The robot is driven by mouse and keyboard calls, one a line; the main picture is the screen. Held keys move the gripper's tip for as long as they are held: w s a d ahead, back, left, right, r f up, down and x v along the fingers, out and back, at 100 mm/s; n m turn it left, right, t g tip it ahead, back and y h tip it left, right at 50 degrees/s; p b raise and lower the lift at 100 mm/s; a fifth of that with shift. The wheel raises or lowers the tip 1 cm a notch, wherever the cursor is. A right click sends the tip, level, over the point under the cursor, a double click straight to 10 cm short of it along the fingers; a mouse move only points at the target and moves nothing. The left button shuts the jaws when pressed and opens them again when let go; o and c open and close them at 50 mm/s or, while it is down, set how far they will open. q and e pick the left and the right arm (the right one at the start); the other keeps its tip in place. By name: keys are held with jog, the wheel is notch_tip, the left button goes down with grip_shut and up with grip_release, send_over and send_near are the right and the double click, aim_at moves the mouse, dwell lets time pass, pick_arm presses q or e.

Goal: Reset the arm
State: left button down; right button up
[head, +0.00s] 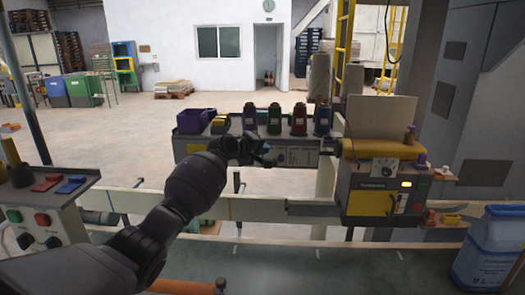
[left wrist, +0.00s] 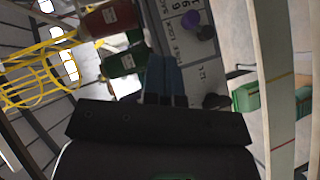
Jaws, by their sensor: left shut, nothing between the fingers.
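My left arm reaches in from the lower left in the head view. Its dark left gripper (head: 264,158) is in front of the shelf that holds several coloured bottles. In the left wrist view the two fingers (left wrist: 164,75) lie side by side, closed, with nothing between them. A red bottle (left wrist: 108,19) and a green bottle (left wrist: 124,62) show to the left of the fingers, apart from them. A light panel with printed figures (left wrist: 187,22) is beyond the fingertips. My right gripper is in neither view.
The shelf carries a purple bin (head: 196,121) and bottles, including a red one (head: 299,121). A yellow and grey machine (head: 372,195) stands right of it. A button box (head: 40,222) is at the left, a blue jug (head: 487,250) at the lower right. The green bench top (head: 340,268) is mostly clear.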

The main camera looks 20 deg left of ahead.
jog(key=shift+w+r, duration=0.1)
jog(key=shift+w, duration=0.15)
pick_arm(q)
notch_tip(320, 180, up, 6)
jog(key=d+m+t+y, duration=0.1)
jog(key=m+t, duration=0.1)
jog(key=m, duration=0.3)
jog(key=s+a+f+m+g+y+b, duration=0.1)
jog(key=s+f+y, duration=0.1)
jog(key=s+f, duration=1.2)
jog(key=s+a+f+m+g+y+b, duration=0.1)
jog(key=s+f+m, duration=0.1)
jog(key=s+f, duration=1.2)
jog(key=s+a+f+m+g+y+b, duration=0.1)
jog(key=s+f+m+y, duration=0.1)
jog(key=s+f, duration=1.3)
jog(key=s, duration=0.9)
jog(key=shift+g+y, duration=0.3)
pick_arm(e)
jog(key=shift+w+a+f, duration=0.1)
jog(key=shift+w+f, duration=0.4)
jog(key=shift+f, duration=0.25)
